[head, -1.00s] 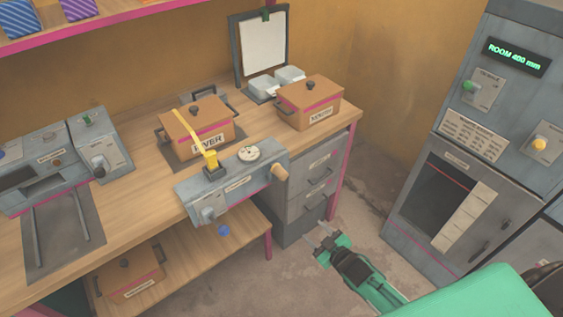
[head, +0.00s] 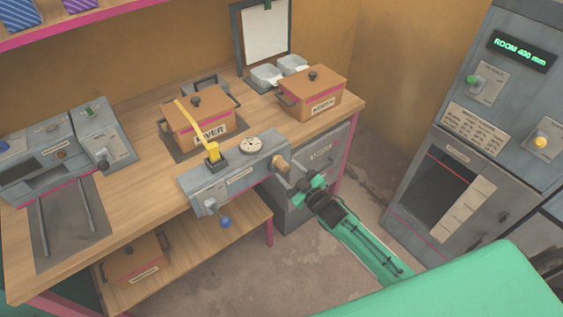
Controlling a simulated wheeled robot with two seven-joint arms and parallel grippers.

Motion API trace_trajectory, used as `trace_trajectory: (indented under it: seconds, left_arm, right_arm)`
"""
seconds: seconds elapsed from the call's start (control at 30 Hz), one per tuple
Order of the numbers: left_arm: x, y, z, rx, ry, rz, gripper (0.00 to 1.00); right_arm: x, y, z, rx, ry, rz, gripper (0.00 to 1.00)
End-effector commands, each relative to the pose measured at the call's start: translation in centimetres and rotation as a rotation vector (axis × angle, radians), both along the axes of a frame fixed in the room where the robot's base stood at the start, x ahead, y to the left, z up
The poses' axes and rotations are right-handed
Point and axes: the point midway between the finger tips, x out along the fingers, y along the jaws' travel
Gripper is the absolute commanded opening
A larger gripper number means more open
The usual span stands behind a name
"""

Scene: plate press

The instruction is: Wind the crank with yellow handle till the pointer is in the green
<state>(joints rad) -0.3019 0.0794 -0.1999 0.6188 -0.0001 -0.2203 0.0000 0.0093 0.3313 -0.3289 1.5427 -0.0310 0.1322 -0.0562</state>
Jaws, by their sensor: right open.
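The grey crank box (head: 232,178) stands at the front edge of the wooden bench. A tan-yellow handle (head: 279,163) sticks out at its right end. A round white dial (head: 251,145) is on top; its pointer and any green band are too small to read. A crank with a blue knob (head: 225,222) is on the front face. My right gripper (head: 294,178) is open, just right of and below the tan-yellow handle; contact cannot be told. My left gripper is out of view.
Two orange pots, one marked RIVER (head: 185,128) and another (head: 322,100), stand behind the box. A grey drawer unit (head: 318,160) is under the bench, close behind my right gripper. A grey cabinet (head: 405,200) stands at the right. Floor between is clear.

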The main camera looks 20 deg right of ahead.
Motion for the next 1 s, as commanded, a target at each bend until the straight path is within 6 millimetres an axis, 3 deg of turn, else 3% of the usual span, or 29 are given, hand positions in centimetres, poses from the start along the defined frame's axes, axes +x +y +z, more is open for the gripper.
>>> trace_trajectory:
  seconds: [0.1,0.3,0.67,0.7,0.93,1.0]
  left_arm:
    - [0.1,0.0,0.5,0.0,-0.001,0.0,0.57]
    - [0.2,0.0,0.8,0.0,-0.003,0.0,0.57]
    - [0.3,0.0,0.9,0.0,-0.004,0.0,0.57]
    - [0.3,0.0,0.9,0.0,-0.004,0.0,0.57]
    - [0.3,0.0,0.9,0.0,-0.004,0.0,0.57]
    - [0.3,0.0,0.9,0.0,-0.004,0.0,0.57]
  right_arm:
    - [1.8,0.7,0.2,0.0,-0.001,0.0,0.5]
    - [3.6,1.3,0.1,0.0,0.0,0.0,0.5]
    - [4.0,1.5,-0.1,0.0,0.001,0.001,0.5]
    - [4.0,1.5,-0.1,0.0,0.001,0.001,0.48]
    - [4.0,1.5,-0.1,0.0,0.001,0.001,0.02]
    - [4.0,1.5,-0.1,0.0,0.001,0.001,0.0]
